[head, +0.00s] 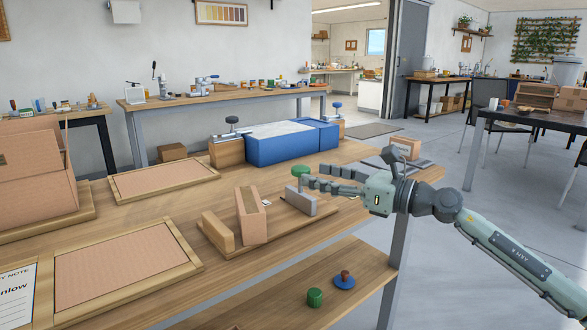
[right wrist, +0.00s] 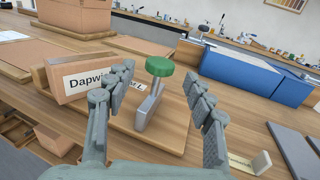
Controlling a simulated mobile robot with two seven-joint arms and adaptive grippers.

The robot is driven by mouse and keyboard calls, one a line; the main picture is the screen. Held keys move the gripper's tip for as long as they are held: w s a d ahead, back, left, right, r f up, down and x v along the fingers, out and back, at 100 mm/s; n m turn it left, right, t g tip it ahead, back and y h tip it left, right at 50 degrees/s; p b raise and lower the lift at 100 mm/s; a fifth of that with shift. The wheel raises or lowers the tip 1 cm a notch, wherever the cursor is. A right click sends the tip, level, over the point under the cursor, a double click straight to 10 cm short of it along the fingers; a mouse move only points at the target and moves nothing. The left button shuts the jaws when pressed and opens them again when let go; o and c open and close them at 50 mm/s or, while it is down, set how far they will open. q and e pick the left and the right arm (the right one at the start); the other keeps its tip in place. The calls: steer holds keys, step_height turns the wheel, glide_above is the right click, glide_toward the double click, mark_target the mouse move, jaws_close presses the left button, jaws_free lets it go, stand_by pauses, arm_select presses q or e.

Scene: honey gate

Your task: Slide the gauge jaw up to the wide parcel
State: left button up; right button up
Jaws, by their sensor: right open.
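The gauge is a wooden board (head: 312,222) on the bench, with a wooden end block (head: 218,232) at its left. The wide parcel (head: 250,215), a brown cardboard box, stands upright next to that block. The gauge jaw (head: 301,204) is a grey plate with a green knob (head: 300,171) on top; a gap of bare board separates it from the parcel. My right gripper (head: 311,177) is open at the knob. In the right wrist view, the knob (right wrist: 159,66) and jaw (right wrist: 148,112) show between the spread fingers (right wrist: 160,88), apparently untouched; the labelled parcel (right wrist: 72,76) is left.
A blue case (head: 285,146) lies behind the gauge. Framed cardboard panels (head: 125,265) and a large open carton (head: 35,175) are at left. A small box (head: 406,147) is at the back right. A green knob (head: 314,297) and blue piece (head: 345,282) lie on the lower shelf.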

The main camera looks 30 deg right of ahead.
mark_target(309, 173)
steer(key=x, duration=0.4)
steer(key=shift+w+a+r, duration=0.1)
steer(key=shift+w+a, duration=0.1)
steer(key=shift+w, duration=0.15)
arm_select(q)
steer(key=shift+p+x, duration=0.3)
steer(key=shift+x, duration=0.55)
arm_select(e)
steer(key=shift+w+a, duration=0.15)
steer(key=shift+w, duration=0.3)
arm_select(q)
steer(key=shift+s+d, duration=0.1)
steer(key=shift+d, duration=0.05)
arm_select(e)
jaws_close()
